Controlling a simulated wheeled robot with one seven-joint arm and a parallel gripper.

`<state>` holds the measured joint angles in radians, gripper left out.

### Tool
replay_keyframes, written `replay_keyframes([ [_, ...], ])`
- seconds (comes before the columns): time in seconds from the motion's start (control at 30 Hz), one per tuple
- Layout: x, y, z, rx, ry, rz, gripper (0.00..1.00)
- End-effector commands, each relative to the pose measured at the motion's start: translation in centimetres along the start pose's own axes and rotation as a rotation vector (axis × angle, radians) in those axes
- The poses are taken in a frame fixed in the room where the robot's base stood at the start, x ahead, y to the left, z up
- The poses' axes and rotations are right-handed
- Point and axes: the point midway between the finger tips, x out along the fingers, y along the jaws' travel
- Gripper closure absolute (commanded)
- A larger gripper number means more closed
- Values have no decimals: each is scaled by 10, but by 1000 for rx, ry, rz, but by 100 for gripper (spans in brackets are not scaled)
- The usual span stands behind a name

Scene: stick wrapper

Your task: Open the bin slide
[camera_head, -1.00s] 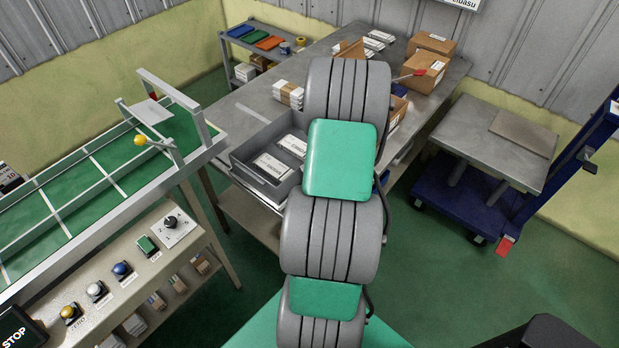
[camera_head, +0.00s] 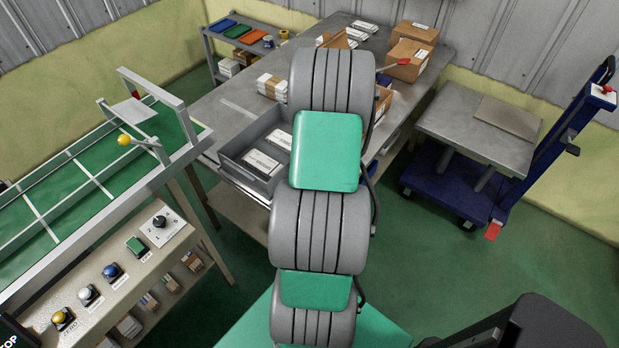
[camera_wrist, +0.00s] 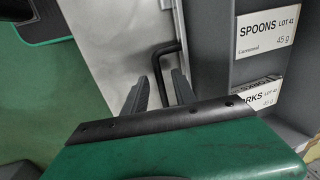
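A black bent handle (camera_wrist: 157,62) stands on a pale metal panel (camera_wrist: 112,50) in the wrist view; I take this panel to be the bin slide, though I cannot be sure. My gripper (camera_wrist: 160,90) is open, its two dark fingers apart with the handle's lower part between them. I cannot tell whether either finger touches it. To the right is a dark grey bin (camera_wrist: 213,45) with white cards reading "SPOONS LOT 41" (camera_wrist: 264,32) and partly hidden "FORKS" (camera_wrist: 258,95). In the head view my arm hides the gripper and handle.
A grey tray (camera_head: 236,168) with white labelled packs sits at the metal table's (camera_head: 215,108) near left edge. A green conveyor (camera_head: 75,180) and button panel (camera_head: 95,275) are left. A blue cart (camera_head: 450,195) stands right. Open green floor lies between.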

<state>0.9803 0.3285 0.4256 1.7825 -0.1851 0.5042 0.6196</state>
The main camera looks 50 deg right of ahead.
Motion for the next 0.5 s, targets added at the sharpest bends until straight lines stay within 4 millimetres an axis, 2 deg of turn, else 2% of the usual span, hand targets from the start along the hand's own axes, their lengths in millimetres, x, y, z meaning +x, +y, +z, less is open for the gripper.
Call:
replay_keyframes([
  [0.17, -22, -1, -1, 0, 5, -3, 67],
  [0.4, -67, 0, -1, 1, 3, -2, 67],
  [0.5, -76, 0, 0, 1, 1, -1, 67],
])
